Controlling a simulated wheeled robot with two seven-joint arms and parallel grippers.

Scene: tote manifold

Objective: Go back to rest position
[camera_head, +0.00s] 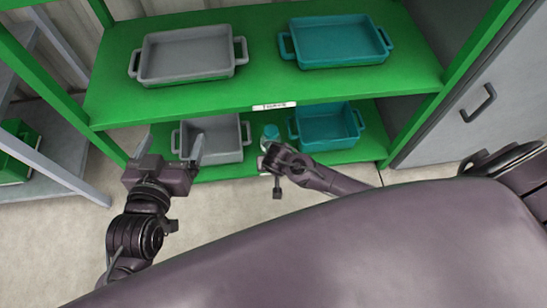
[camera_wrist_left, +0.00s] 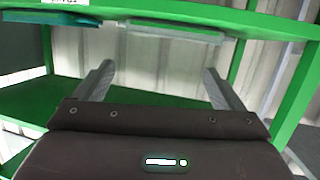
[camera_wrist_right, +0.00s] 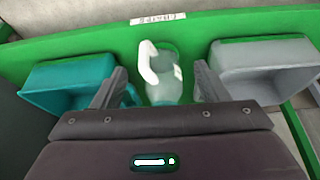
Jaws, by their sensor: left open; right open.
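My left gripper (camera_head: 170,146) is open and empty, in front of the shelf's left part in the head view. In the left wrist view, nothing is between its fingers (camera_wrist_left: 158,68). My right gripper (camera_wrist_right: 159,68) is open, its two fingers apart in the right wrist view. A translucent jug (camera_wrist_right: 166,82) with a white handle shows between and beyond those fingers; I cannot tell whether they touch it. In the head view the jug's teal part (camera_head: 271,131) shows on the lower shelf, and my right arm hides much of the right gripper.
The green rack (camera_head: 262,92) holds a grey tote (camera_head: 187,70) and a teal tote (camera_head: 340,60) above. A lower grey tote (camera_head: 222,155) and lower teal tote (camera_head: 345,142) flank the jug. A grey cabinet (camera_head: 440,140) stands right. Open floor (camera_head: 60,230) shows left.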

